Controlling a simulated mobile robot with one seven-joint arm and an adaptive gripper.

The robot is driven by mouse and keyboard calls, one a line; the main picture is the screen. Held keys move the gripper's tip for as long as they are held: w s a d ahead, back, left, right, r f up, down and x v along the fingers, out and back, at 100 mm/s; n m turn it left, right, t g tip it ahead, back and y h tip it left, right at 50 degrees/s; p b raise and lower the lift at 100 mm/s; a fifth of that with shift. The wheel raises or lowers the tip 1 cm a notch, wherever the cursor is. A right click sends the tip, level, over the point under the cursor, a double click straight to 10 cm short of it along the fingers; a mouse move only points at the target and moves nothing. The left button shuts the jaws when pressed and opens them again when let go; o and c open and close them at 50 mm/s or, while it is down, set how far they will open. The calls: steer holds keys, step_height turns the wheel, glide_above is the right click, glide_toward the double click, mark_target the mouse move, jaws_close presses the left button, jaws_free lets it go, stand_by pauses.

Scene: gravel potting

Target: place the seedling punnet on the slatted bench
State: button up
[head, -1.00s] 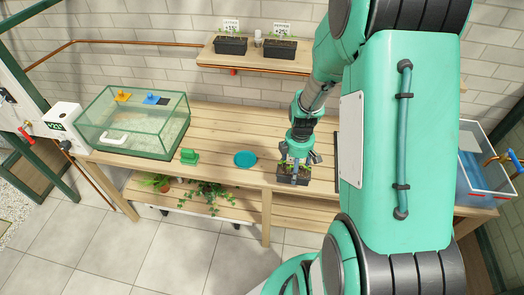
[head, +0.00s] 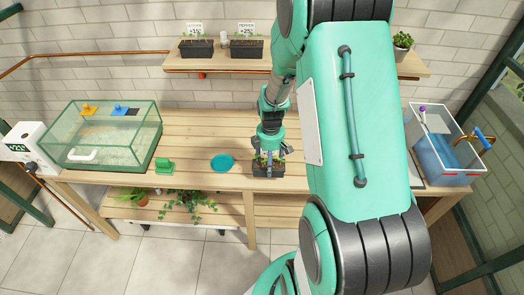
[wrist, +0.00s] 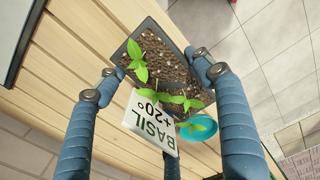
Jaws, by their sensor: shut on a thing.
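The seedling punnet (head: 268,170) is a small dark tray of soil with green seedlings. It is at the front edge of the slatted bench (head: 200,127). My gripper (head: 268,157) points down and is shut on it. In the wrist view the punnet (wrist: 150,50) lies between the blue fingers of my gripper (wrist: 153,74), with a white "BASIL +20°" label (wrist: 152,121). Part of the punnet overlaps the floor beyond the bench edge there. I cannot tell whether its base touches the slats.
A teal saucer (head: 222,162) and a green object (head: 165,166) are left of the punnet. A glass tank (head: 150,140) stands at the left, a water basin (head: 436,165) at the right. A shelf (head: 220,65) above holds two labelled punnets. Slats behind the saucer are clear.

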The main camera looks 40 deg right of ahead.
steer(key=w+d, duration=0.1)
steer(key=w, duration=0.1)
steer(key=w+d+b, duration=0.1)
steer(key=w+d, duration=0.1)
steer(key=w, duration=0.1)
steer(key=w+d+f, duration=0.1)
steer(key=w+d, duration=0.1)
steer(key=w, duration=0.1)
steer(key=shift+w+d, duration=0.1)
steer(key=shift+w, duration=0.15)
steer(key=shift+b, duration=0.3)
steer(key=shift+w+d, duration=0.1)
steer(key=shift+w, duration=0.1)
steer(key=shift+w+d+f, duration=0.1)
steer(key=shift+w+f, duration=0.1)
steer(key=shift+f+b, duration=0.7)
steer(key=shift+f, duration=0.9)
steer(key=shift+f, duration=0.1)
steer(key=o, duration=1.4)
steer(key=shift+c, duration=0.2)
